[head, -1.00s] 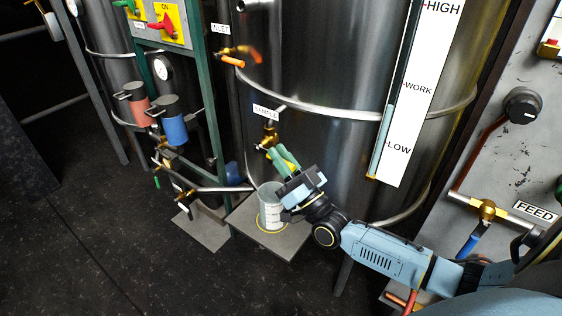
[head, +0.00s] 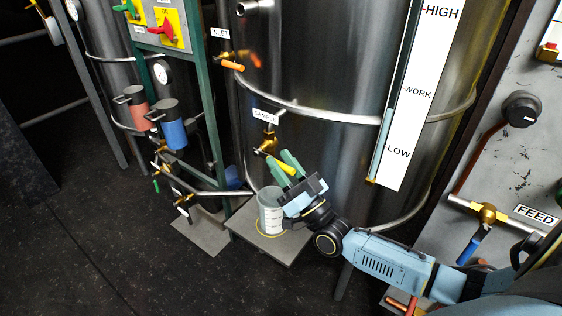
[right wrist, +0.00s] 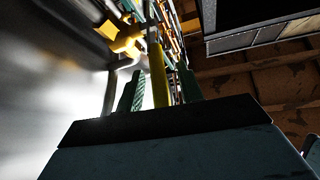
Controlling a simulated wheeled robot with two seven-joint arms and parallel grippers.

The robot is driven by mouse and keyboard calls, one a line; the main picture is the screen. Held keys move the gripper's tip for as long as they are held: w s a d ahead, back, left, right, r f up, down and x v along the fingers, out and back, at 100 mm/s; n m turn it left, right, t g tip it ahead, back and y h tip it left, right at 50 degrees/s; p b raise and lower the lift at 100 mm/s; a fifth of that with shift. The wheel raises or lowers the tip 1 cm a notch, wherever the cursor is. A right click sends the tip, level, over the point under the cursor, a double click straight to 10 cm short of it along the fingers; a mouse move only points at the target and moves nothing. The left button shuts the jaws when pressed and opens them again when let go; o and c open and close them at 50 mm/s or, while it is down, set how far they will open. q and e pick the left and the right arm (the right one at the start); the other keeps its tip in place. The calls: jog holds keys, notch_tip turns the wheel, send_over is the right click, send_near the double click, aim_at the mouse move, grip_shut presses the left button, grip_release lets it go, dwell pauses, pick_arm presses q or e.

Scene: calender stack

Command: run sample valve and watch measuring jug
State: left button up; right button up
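The sample valve (head: 268,145) is a brass tap on the steel tank under the SAMPLE label (head: 265,116), with a yellow lever (head: 280,165). My right gripper (head: 281,164) is at the lever, its green fingers apart on either side of it. In the right wrist view the yellow lever (right wrist: 158,78) stands between the two fingers with gaps beside it. The measuring jug (head: 270,212) is a pale, marked cup, upright below the valve on a grey stand (head: 287,250). My right gripper partly covers its right side. Its liquid level and any stream are not clear. My left gripper is not in view.
The tank carries a LOW–WORK–HIGH level scale (head: 404,95) on the right. An orange-handled inlet valve (head: 232,65) is above left. Red (head: 137,112) and blue (head: 169,128) canisters and a green frame (head: 208,110) stand left. Dark floor is open at lower left.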

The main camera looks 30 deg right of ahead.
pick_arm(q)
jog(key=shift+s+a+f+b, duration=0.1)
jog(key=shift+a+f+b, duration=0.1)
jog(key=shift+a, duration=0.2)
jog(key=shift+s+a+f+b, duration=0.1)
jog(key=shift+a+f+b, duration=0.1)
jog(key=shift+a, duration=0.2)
pick_arm(e)
jog(key=v, duration=1.2)
jog(key=shift+s, duration=0.3)
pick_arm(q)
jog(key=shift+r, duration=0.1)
